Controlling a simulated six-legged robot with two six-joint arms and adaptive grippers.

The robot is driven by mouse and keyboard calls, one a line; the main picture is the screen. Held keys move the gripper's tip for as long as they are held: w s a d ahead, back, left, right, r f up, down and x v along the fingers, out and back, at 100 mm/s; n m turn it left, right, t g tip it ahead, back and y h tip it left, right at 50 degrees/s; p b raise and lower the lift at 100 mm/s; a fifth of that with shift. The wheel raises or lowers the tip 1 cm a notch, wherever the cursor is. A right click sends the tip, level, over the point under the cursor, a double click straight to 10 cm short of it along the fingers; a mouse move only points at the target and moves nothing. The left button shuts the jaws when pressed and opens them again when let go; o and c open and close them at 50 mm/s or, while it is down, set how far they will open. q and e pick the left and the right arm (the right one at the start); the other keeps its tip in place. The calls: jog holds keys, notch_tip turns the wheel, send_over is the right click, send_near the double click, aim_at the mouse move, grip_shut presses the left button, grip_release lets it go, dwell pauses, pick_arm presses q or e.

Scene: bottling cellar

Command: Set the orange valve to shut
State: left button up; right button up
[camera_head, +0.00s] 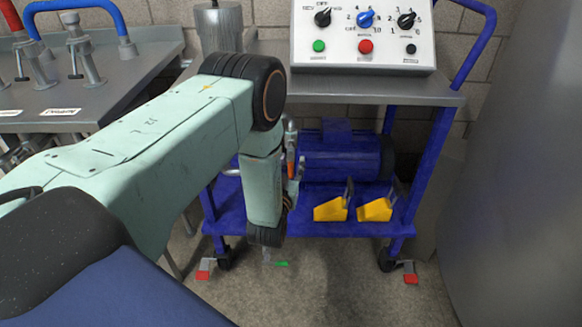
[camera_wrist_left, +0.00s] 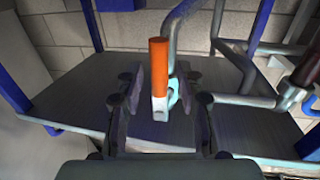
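The orange valve handle (camera_wrist_left: 158,65) stands upright in the left wrist view, with a pale metal fitting (camera_wrist_left: 160,104) at its lower end. My left gripper (camera_wrist_left: 160,82) is open, with one finger on each side of the handle and a gap on both sides. In the head view a small strip of the orange handle (camera_head: 290,160) shows just right of my left forearm. My left gripper (camera_head: 291,186) is there too, mostly hidden behind my arm. I cannot tell the valve's position from its surroundings. My right gripper is not in view.
A blue cart (camera_head: 430,165) carries a control box (camera_head: 364,65) on top. Its lower shelf holds a blue motor (camera_head: 345,155) and yellow wedges (camera_head: 331,209). Grey pipes (camera_wrist_left: 245,100) run close right of the valve. A steel bench (camera_head: 110,75) stands left, a large grey surface (camera_head: 515,180) right.

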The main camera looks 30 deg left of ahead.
pick_arm(q)
jog(key=shift+c, duration=0.3)
grip_shut()
dwell(0.5)
